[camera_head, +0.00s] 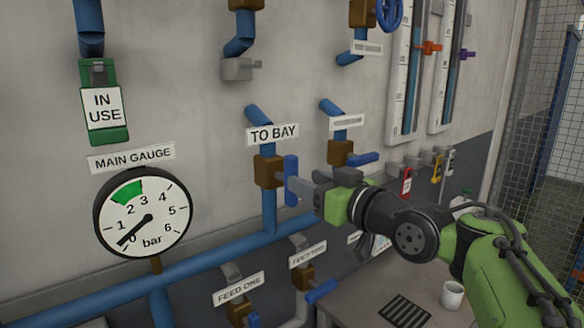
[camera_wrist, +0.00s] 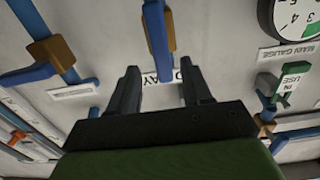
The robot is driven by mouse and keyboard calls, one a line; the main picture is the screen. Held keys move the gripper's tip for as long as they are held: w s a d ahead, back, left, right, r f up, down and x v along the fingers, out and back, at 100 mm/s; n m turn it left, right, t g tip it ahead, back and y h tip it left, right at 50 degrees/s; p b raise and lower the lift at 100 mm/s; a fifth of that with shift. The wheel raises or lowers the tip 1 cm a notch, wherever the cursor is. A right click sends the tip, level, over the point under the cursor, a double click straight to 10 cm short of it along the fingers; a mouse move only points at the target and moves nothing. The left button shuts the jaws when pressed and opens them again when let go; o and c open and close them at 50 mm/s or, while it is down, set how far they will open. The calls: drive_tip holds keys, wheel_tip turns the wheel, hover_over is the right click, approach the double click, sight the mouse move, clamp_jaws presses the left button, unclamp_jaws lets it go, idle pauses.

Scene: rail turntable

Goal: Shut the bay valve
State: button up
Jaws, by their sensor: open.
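The bay valve, under the "TO BAY" sign (camera_head: 272,134), has a brown body (camera_head: 269,172) and a blue lever (camera_head: 291,181). The lever stands upright, in line with the blue pipe below it. My gripper (camera_head: 297,186) is in front of the lever with its fingers pointing at the wall. In the wrist view, which is turned upside down, my gripper (camera_wrist: 159,68) is open and empty. The lever (camera_wrist: 157,40) shows there, with one end between the two fingertips. I cannot tell whether the fingers touch it. The sign is partly hidden there.
A neighbouring valve (camera_head: 340,153) to the right has its blue lever sideways. Below are the "FEED ONE" valve (camera_head: 238,312) and another valve (camera_head: 304,278). The main gauge (camera_head: 143,213) reads near zero. A white mug (camera_head: 452,295) stands on the bench (camera_head: 360,298).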

sight(291, 173)
drive_tip(key=p+x, duration=0.1)
drive_tip(key=x, duration=0.4)
drive_tip(key=shift+s+a+r, duration=0.1)
drive_tip(key=shift+a+r, duration=0.1)
drive_tip(key=shift+a, duration=0.05)
drive_tip(key=shift+w+a+f, duration=0.1)
drive_tip(key=shift+w+a, duration=0.05)
drive_tip(key=shift+w, duration=0.3)
drive_tip(key=shift+s, duration=0.1)
clamp_jaws()
